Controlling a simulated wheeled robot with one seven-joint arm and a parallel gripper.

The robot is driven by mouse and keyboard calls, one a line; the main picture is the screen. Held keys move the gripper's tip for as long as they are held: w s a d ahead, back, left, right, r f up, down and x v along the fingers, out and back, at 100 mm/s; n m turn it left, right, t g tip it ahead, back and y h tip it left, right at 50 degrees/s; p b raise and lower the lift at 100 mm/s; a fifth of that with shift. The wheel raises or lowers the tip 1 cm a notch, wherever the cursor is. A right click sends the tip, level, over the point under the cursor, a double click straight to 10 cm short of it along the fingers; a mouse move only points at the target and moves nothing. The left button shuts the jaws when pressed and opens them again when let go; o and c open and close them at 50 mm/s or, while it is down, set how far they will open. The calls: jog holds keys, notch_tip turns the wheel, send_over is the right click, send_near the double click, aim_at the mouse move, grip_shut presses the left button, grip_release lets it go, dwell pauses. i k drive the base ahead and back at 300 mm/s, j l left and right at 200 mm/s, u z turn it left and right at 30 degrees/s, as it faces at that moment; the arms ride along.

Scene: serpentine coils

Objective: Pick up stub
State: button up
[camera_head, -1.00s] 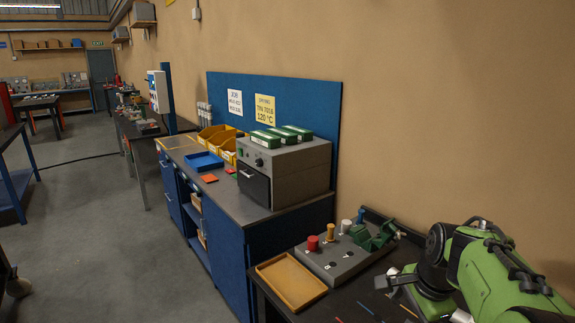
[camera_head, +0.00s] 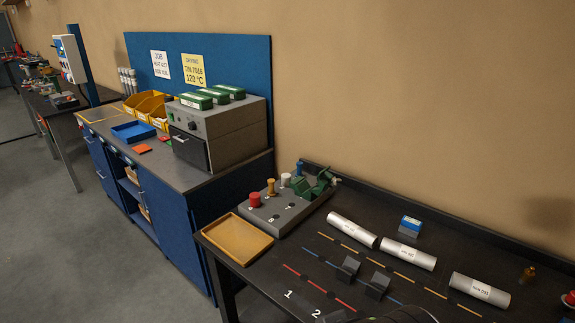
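No thing in view is clearly marked as the stub, and I cannot tell which one it is. Three silver cylinders with labels lie on the black table: a left one (camera_head: 352,230), a middle one (camera_head: 408,254) and a right one (camera_head: 480,290). A grey block (camera_head: 290,207) at the table's left holds a red knob (camera_head: 255,200), a yellow peg (camera_head: 271,187), a white peg (camera_head: 285,180) and green parts (camera_head: 313,186).
A tan tray (camera_head: 237,239) sits at the table's left front corner. Two dark blocks (camera_head: 348,268) (camera_head: 377,285) stand among coloured lines. A blue-topped box (camera_head: 410,226) is behind the cylinders. A blue bench (camera_head: 175,235) with an oven (camera_head: 217,132) stands left. Open floor (camera_head: 60,250) lies at far left.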

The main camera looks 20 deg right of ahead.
aim_at(483, 292)
jog(key=z, duration=2.2)
